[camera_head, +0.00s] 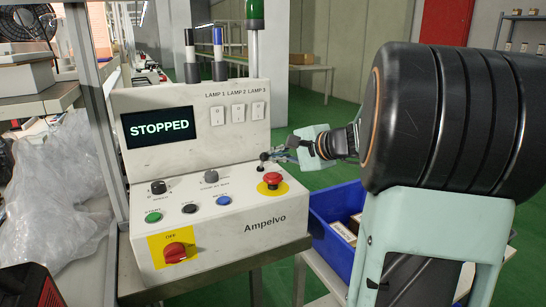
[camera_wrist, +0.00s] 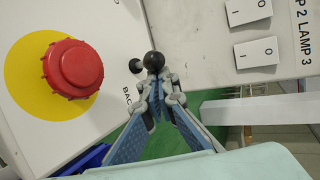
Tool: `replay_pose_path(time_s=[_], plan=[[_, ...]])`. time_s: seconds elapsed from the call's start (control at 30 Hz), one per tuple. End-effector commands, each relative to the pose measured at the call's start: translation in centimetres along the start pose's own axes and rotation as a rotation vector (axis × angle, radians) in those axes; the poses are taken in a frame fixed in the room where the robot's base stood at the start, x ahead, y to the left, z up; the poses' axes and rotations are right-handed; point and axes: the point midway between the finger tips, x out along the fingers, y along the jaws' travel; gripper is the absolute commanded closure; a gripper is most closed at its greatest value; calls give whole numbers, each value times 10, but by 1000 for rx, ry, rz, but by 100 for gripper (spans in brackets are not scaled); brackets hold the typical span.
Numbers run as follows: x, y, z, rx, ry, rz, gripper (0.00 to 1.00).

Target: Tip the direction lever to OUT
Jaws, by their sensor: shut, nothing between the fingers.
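The direction lever (camera_head: 264,157) is a short stick with a black ball, at the right rear of the white console's sloped panel. In the wrist view its black ball (camera_wrist: 154,60) is just beyond my fingertips, with a second dark round part beside it. My gripper (camera_head: 281,154) reaches in from the right, close beside the lever. In the wrist view my gripper (camera_wrist: 159,82) is shut and empty, with the tips right at the ball; I cannot tell whether they touch. The lever's labels are mostly hidden; only "BAC" shows in the wrist view.
A red emergency button (camera_head: 272,179) on a yellow disc sits just in front of the lever. The screen (camera_head: 160,127) reads STOPPED. Lamp switches (camera_head: 237,113) are on the upright panel behind. A blue bin (camera_head: 332,235) stands right of the console (camera_head: 251,242).

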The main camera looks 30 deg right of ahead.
Motion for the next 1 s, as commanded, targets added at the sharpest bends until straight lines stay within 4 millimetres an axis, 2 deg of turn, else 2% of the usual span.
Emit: replay_pose_path(time_s=[0.43, 1.0], plan=[[-16, 1, 3, 0, 3, 0, 100], [-15, 2, 4, -1, -3, 0, 100]])
